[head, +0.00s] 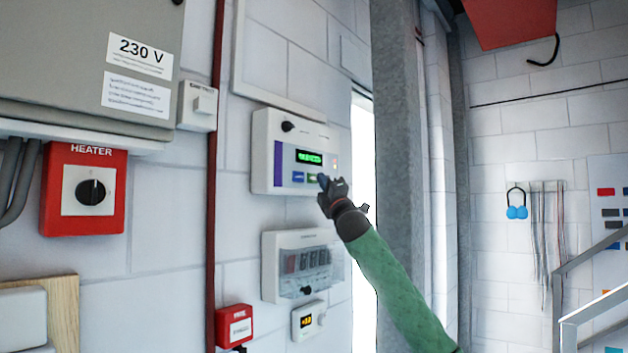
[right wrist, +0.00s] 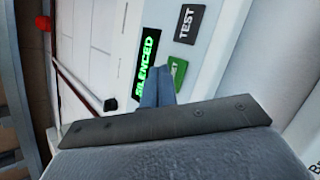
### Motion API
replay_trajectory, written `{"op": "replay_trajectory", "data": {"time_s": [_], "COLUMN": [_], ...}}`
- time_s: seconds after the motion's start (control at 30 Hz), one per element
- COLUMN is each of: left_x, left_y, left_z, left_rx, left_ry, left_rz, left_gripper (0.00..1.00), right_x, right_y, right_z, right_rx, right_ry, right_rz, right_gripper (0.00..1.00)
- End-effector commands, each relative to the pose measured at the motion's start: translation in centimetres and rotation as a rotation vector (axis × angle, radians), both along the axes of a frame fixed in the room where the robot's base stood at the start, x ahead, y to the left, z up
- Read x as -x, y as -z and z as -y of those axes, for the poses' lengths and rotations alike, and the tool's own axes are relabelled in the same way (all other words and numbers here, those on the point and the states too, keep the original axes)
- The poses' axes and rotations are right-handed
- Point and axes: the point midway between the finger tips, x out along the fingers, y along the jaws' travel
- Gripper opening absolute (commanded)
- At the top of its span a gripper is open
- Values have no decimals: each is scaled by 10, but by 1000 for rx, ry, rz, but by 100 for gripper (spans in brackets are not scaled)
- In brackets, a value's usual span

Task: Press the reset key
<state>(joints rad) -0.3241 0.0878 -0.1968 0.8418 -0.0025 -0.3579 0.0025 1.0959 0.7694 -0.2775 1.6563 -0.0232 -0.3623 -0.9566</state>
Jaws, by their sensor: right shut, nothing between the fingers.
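The white wall panel (head: 262,150) is in the middle of the head view, with a lit green display (head: 309,157) and a row of small keys below it. In the right wrist view the display (right wrist: 147,62) reads SILENCED. A green key (right wrist: 179,70) is partly hidden behind my fingertips; only the end of its label shows, a T. A dark grey TEST key (right wrist: 190,23) is beside it. My right gripper (head: 323,181) is shut and empty, its blue fingertips (right wrist: 158,82) at the green key. I cannot tell whether they touch it. My left gripper is out of view.
A meter box with a clear cover (head: 300,268) and a small display unit (head: 308,320) are below the panel. A red heater switch box (head: 84,188) is at the left. A vertical red pipe (head: 213,200) runs left of the panel. A grey column (head: 398,150) stands to the right.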

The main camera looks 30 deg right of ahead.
Motion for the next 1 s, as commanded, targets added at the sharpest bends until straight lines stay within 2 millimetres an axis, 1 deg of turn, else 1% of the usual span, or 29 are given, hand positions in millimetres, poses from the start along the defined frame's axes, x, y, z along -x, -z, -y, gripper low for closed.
{"op": "replay_trajectory", "data": {"time_s": [0.5,0.8,1.0], "left_x": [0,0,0], "left_y": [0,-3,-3], "left_z": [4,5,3], "left_rx": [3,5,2], "left_ry": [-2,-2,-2], "left_rz": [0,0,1], "left_gripper": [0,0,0], "right_x": [0,-7,-8], "right_y": [0,-1,-1], "right_z": [0,-3,-3], "right_rx": [0,-1,0], "right_ry": [0,0,0], "right_rz": [0,0,0], "right_gripper": [0,0,0]}}
